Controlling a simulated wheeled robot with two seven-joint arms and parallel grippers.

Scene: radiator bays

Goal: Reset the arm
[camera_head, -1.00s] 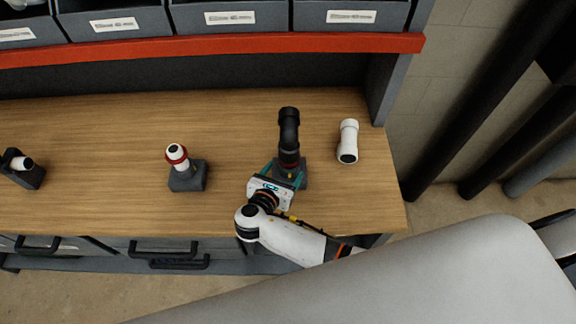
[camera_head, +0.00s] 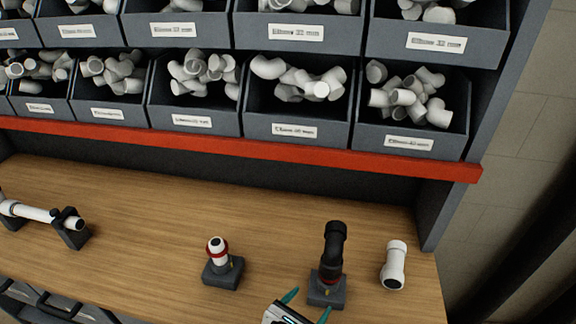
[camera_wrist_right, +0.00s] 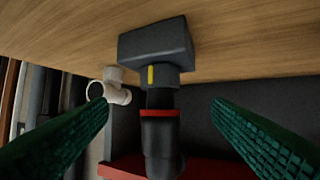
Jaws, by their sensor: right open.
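My right gripper (camera_head: 307,306) shows at the bottom edge of the head view, its teal fingers apart and empty. It is just in front of a black elbow pipe (camera_head: 334,243) with a red ring, standing upright in a dark grey block (camera_head: 326,291). In the right wrist view, which is upside down, the black pipe (camera_wrist_right: 162,145) and its block (camera_wrist_right: 157,45) appear beyond and between the spread fingers (camera_wrist_right: 160,104), with nothing gripped. My left gripper is not in view.
A white fitting (camera_head: 394,265) stands right of the black pipe. A white pipe with a red ring (camera_head: 217,248) stands in another block to the left. A white pipe (camera_head: 28,211) lies in a holder at far left. Bins (camera_head: 297,130) of white fittings line the shelf above the red ledge (camera_head: 250,150).

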